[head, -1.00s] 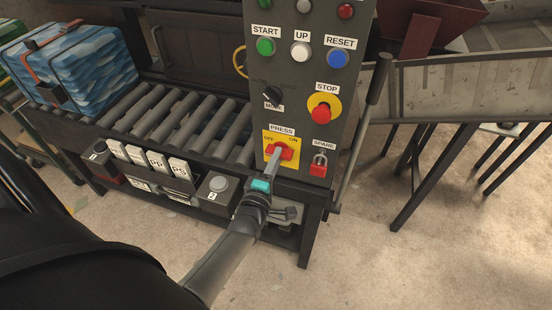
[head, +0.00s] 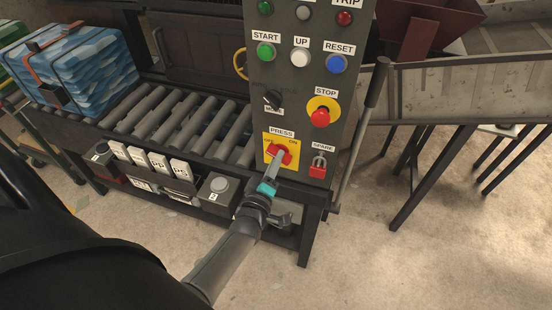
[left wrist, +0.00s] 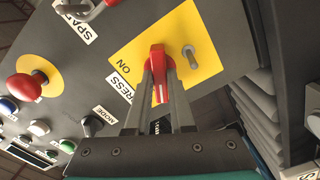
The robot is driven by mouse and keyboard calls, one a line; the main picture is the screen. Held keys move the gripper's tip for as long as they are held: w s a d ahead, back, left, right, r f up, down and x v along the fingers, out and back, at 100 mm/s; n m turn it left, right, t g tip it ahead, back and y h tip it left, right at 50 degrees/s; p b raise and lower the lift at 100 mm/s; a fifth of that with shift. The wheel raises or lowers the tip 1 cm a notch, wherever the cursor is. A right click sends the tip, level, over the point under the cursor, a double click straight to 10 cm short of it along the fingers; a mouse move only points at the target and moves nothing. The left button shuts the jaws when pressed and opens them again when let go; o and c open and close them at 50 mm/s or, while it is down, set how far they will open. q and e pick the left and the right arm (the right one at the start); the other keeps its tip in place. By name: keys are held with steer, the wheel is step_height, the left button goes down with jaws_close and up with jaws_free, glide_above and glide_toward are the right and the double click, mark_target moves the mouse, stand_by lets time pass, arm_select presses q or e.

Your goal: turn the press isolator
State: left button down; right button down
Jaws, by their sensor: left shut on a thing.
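The press isolator is a red handle (head: 284,151) on a yellow plate (head: 269,157) at the lower part of the grey control panel, under the PRESS label. In the left wrist view the red handle (left wrist: 157,64) stands between the two fingers on the yellow plate (left wrist: 200,35), with the ON mark to its left. My left gripper (head: 280,160) is shut on the handle, coming from below. In the head view it hides part of the handle and plate, and the OFF mark is partly covered. My right gripper is not in view.
The red STOP button (head: 320,117) and black MODE knob (head: 272,100) are above. A grey lever (head: 372,90) stands at the panel's right side. A roller conveyor (head: 190,120) lies left.

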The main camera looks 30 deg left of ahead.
arm_select(q)
steer(key=m+p, duration=0.1)
steer(key=m, duration=0.5)
steer(key=shift+m, duration=0.3)
steer(key=m, duration=0.5)
steer(key=shift+m+p, duration=0.3)
steer(key=shift+p, duration=0.1)
steer(key=c, duration=0.8)
jaws_free()
steer(key=p+v, duration=0.1)
steer(key=v, duration=1.4)
steer(key=shift+s+d, duration=0.1)
steer(key=shift+s, duration=0.05)
